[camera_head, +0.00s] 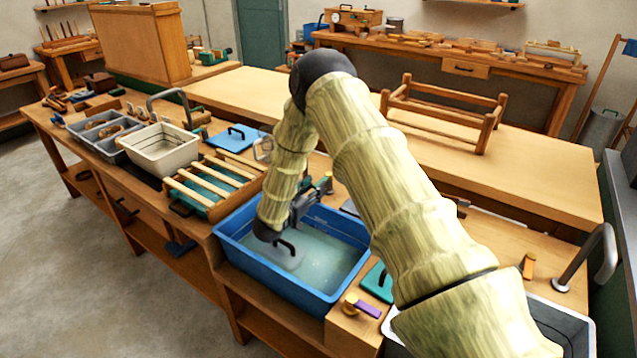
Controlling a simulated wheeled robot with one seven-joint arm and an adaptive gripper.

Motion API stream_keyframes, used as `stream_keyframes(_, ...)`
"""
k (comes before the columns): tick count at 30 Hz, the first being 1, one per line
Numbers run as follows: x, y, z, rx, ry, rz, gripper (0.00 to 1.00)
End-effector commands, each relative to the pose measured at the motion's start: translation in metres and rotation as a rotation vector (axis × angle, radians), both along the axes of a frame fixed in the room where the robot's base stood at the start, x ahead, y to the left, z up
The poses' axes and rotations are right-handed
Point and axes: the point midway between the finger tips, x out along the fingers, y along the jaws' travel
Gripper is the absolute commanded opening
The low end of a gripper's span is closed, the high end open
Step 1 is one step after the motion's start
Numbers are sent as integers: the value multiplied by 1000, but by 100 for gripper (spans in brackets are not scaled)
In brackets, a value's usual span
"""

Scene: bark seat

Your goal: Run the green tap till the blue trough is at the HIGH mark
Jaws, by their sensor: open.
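The blue trough (236,252) stands on the near bench and holds pale, cloudy water (322,262). A grey piece with a black handle (286,256) shows in the water. The HIGH mark cannot be made out. My gripper (316,194) is over the trough's back side, pointing away to the right, small and partly hidden by my arm. It is open. A small green part (326,183), possibly the green tap, shows right by the fingertips. I cannot tell whether they touch it. No water stream is visible.
Left of the trough are a slatted green rack (212,183), a white basin (160,150) under a curved grey spout, and a blue lid (236,136). A teal lid (378,281) and a purple-handled piece (366,308) lie to the right. A wooden frame (442,112) stands behind.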

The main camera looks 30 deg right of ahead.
Motion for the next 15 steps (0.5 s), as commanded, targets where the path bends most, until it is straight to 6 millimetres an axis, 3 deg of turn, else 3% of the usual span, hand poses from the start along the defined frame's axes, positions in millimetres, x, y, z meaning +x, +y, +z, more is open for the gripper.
stream_keyframes(6,9,-21,1,1,0,-1,41)
stream_keyframes(15,12,-28,0,0,0,0,41)
